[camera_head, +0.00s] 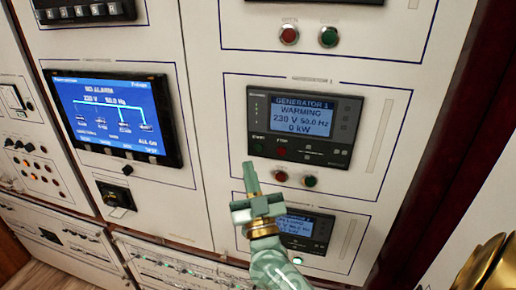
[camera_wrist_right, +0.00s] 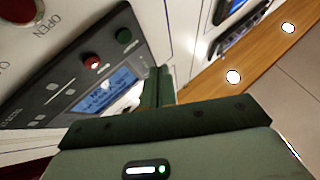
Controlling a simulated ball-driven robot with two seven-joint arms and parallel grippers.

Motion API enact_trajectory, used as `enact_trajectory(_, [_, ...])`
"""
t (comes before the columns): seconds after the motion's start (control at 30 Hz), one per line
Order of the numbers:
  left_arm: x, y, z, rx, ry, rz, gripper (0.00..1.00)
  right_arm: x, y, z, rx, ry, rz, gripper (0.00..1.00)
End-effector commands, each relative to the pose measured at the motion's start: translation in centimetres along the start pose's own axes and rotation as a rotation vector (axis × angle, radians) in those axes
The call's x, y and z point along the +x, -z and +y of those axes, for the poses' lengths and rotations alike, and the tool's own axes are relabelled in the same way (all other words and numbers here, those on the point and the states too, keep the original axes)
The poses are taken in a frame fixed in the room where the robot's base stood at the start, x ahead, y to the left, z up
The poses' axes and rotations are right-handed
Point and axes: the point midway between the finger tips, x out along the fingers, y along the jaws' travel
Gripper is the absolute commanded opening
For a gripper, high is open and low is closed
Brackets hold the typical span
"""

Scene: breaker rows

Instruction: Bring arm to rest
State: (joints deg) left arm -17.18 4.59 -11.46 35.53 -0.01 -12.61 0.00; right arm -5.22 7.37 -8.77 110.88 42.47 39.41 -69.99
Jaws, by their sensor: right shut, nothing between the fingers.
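My right gripper (camera_head: 250,170) is shut and empty, its fingers pointing up in the head view. Its tips appear just below the lower left corner of the Generator 1 controller (camera_head: 301,125), whose screen reads WARMING, 230 V, 50.0 Hz, 0 kW. I cannot tell whether the tips touch the panel. In the right wrist view the closed fingers (camera_wrist_right: 158,86) stand beside a lit controller screen (camera_wrist_right: 104,92). My right forearm comes in from the bottom and partly covers a lower controller (camera_head: 305,232). My left gripper is not in view.
A large blue display (camera_head: 112,112) reads NO ALARM at the left. A black rotary switch (camera_head: 116,194) sits below it. A red button (camera_head: 281,177) and a green button (camera_head: 310,181) are close to my right gripper. Several breaker rows (camera_head: 180,268) run along the bottom.

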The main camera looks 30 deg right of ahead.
Motion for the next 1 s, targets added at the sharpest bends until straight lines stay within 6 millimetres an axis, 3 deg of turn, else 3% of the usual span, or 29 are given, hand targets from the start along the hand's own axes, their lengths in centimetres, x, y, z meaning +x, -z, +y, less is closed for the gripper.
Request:
enact_trajectory(0.33, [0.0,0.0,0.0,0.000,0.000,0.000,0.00,0.0,0.0,0.0,0.003,0.000,0.000,0.00])
enact_trajectory(0.47, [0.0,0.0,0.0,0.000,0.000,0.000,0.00,0.0,-0.2,-0.7,0.084,0.037,-0.010,0.00])
enact_trajectory(0.57, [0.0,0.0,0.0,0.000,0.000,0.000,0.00,-1.9,-4.9,-3.4,0.116,0.175,-0.133,0.00])
enact_trajectory(0.67, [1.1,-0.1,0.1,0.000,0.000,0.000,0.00,-6.4,-12.5,-5.5,0.107,0.296,-0.323,0.00])
enact_trajectory(0.8, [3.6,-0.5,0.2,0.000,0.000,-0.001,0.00,-15.2,-22.7,-6.5,0.077,0.409,-0.595,0.00])
enact_trajectory(0.87, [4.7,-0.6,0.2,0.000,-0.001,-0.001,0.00,-19.3,-26.5,-6.4,0.061,0.444,-0.709,0.00])
enact_trajectory(1.0, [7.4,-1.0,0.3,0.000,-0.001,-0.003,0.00,-29.9,-34.2,-5.2,0.013,0.505,-0.971,0.00])
